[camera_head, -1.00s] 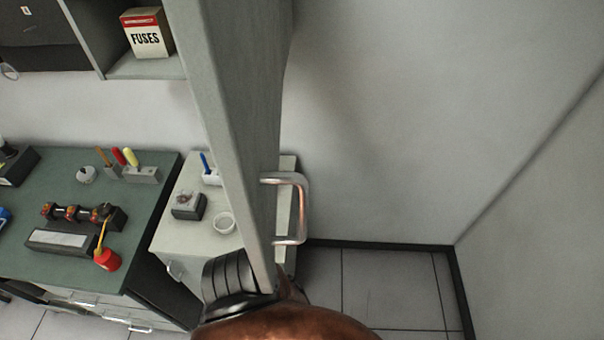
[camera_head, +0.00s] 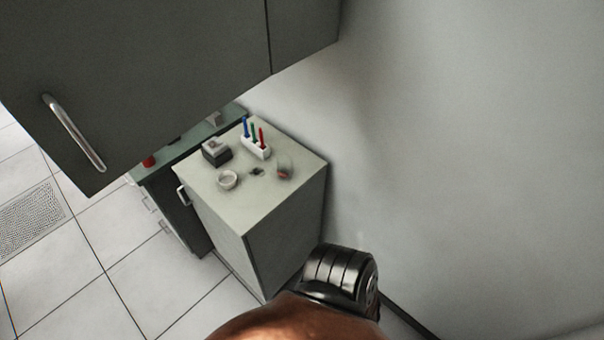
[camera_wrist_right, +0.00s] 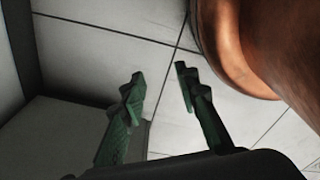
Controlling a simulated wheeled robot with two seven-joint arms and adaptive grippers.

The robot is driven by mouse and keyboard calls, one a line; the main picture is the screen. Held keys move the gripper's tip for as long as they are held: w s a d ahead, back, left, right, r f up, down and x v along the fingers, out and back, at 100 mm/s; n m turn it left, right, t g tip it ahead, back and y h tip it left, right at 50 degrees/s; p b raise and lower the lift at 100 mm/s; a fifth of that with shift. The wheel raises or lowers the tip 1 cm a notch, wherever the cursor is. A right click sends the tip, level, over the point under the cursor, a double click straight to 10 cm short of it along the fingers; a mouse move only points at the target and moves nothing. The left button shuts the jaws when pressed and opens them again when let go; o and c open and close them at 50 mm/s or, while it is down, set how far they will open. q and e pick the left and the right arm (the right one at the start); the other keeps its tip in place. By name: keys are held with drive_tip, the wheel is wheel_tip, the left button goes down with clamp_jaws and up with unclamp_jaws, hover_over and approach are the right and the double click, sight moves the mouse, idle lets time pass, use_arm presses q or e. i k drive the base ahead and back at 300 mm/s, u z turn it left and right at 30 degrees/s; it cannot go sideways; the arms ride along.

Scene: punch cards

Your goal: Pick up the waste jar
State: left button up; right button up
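My left gripper is not in view.
A pen holder with blue, green and red pens (camera_head: 256,147) and a dark box (camera_head: 216,151) stand at the back of the cabinet top. A dark overhead cupboard (camera_head: 180,70) hangs over the left side. A bare wall is at the right.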

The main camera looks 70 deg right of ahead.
sight(284, 161)
drive_tip(key=z, duration=1.35)
drive_tip(key=i, duration=1)
drive_tip(key=u, duration=0.05)
